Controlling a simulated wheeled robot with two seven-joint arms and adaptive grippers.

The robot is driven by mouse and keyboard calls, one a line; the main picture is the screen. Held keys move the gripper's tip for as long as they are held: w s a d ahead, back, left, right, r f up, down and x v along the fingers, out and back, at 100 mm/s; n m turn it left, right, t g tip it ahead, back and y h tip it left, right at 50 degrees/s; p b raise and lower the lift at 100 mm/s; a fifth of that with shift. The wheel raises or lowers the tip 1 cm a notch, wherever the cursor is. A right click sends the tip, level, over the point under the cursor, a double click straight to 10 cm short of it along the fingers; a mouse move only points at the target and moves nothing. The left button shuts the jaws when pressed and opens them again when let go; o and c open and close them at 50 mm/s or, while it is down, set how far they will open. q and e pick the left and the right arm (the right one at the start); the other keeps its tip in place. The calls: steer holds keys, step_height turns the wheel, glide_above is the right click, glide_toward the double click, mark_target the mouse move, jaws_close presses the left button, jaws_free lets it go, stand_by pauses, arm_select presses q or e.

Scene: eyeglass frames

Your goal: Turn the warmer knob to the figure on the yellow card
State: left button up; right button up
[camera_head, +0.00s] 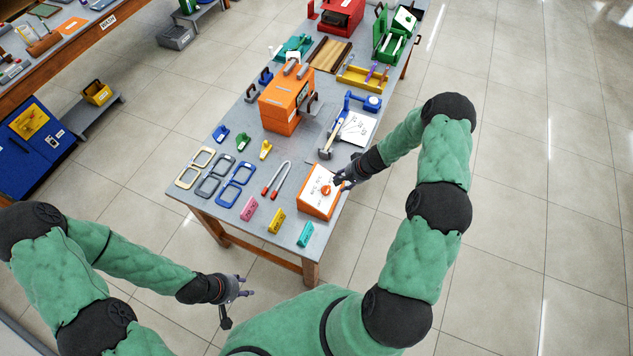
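The warmer (310,206) is an orange box with a white, marked top at the near right corner of the grey table. Its orange-red knob (326,190) sits on that top. The yellow card (276,221) stands at the table's near edge, left of the warmer; its figure is too small to read. My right gripper (341,182) is at the warmer's right side, close to the knob. I cannot tell whether it touches the knob or how far its fingers are apart. My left gripper (237,304) is open and empty, low in front of the table, away from the warmer.
A pink card (249,208) and a teal card (305,234) stand beside the yellow one. Red-handled tongs (276,179), eyeglass frames (208,187), a hammer (330,142) and an orange machine (287,103) lie or stand further back. Floor right of the table is clear.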

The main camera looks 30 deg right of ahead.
mark_target(329, 189)
steer(key=shift+p+x, duration=0.45)
steer(key=shift+x, duration=4.9)
steer(key=shift+c, duration=0.3)
jaws_close()
